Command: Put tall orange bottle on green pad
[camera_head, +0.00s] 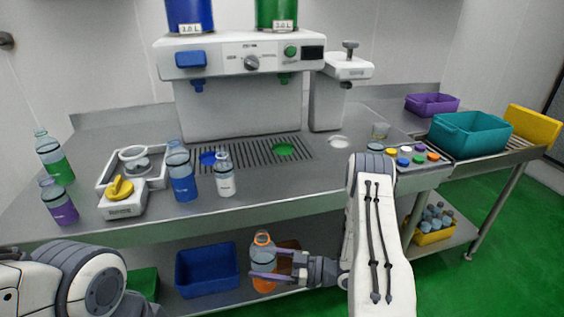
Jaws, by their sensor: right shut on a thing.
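The tall orange bottle (262,246) is clear, with an orange ring at its neck and orange liquid at the bottom. My right gripper (266,265) is shut on its body from the right. The bottle is upright, below the counter's front edge and over the lower shelf area; I cannot tell whether its base touches anything. The green pad (284,150) lies on the dark drip grate under the machine's green nozzle, with nothing on it. My left arm shows at the lower left, but its gripper is out of view.
A blue pad (208,158) lies left on the grate. A blue bottle (183,184) and a white bottle (225,182) stand before the grate. Green (61,170) and purple (62,212) bottles stand at left. A blue bin (207,272) is below the counter. Coloured buttons (404,162) are at right.

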